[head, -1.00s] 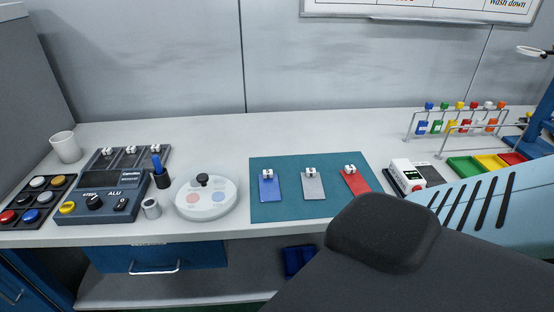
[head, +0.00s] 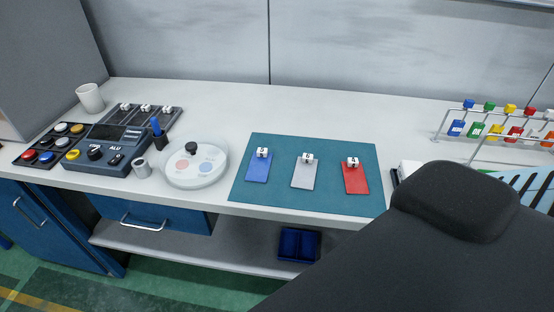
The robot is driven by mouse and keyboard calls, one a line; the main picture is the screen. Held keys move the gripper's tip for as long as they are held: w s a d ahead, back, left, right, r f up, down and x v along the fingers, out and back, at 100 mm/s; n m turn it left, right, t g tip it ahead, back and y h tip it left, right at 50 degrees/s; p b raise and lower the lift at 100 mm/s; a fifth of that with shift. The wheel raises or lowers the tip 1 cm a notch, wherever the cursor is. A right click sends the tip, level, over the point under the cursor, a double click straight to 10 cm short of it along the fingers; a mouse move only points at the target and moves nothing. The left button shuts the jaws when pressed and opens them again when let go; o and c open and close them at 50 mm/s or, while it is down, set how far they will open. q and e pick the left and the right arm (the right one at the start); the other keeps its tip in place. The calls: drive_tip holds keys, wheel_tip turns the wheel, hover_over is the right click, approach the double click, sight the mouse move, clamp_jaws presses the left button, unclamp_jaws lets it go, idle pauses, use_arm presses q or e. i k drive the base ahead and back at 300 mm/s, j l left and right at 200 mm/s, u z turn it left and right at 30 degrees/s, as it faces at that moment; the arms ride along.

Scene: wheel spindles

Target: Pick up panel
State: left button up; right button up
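Three small panels lie flat on a teal mat (head: 278,196) on the light grey workbench. They are a blue panel (head: 257,170), a grey panel (head: 303,176) and a red panel (head: 355,181), left to right. Each has a small white block with dark marks at its far end. Neither of my grippers is in the head view, and nothing touches the panels.
Left of the mat are a round white dial (head: 186,177), a control box (head: 98,157), coloured buttons (head: 47,157) and a white cup (head: 90,97). A rack with coloured tags (head: 495,130) stands at right. A blue bin (head: 298,244) sits below. A dark chair back hides the lower right.

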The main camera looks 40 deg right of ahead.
sight(258, 171)
drive_tip(key=k+l, duration=0.1)
drive_tip(key=l, duration=0.25)
drive_tip(key=k+l, duration=0.1)
drive_tip(key=l, duration=0.25)
drive_tip(key=k+l, duration=0.15)
drive_tip(key=l, duration=0.2)
drive_tip(key=k+l, duration=0.1)
drive_tip(key=l, duration=0.3)
drive_tip(key=k+l, duration=0.1)
drive_tip(key=l, duration=0.25)
